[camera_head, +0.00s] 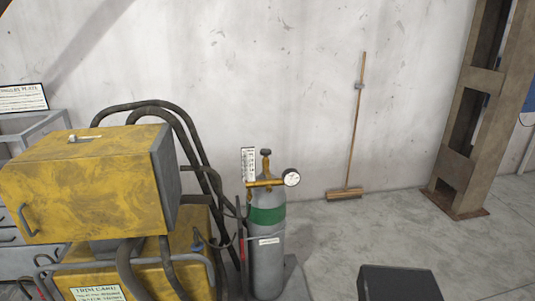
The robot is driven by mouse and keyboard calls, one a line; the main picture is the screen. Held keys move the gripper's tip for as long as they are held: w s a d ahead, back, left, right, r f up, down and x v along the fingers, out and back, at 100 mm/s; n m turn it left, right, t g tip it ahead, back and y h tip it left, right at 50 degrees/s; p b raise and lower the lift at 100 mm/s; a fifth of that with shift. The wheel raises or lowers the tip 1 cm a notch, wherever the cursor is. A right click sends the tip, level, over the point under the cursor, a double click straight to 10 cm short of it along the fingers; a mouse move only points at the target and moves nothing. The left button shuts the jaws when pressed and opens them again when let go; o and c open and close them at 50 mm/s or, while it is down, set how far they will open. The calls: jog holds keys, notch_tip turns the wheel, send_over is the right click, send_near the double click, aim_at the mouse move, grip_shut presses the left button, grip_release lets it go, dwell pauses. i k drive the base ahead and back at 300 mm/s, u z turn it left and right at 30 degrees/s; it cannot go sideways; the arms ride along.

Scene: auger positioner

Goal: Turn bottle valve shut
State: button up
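A grey gas bottle (268,260) with a green band stands upright in front of the white wall, right of the yellow machine. Its valve (266,158) is a small dark knob on top of a brass fitting (262,183). A round white-faced gauge (291,177) sticks out to the right of the fitting. The knob is too small to tell how far it is turned. My gripper is not in view.
A yellow welding machine (85,180) with thick black hoses (185,120) stands close on the bottle's left. A broom (355,130) leans on the wall. A rusty steel column (470,130) stands at right. A dark box-like shape (400,283) shows at the bottom.

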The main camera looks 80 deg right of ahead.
aim_at(266, 152)
jog(key=u, duration=0.1)
jog(key=k, duration=1.45)
jog(key=z, duration=0.8)
jog(key=i, duration=0.45)
jog(key=u, duration=0.05)
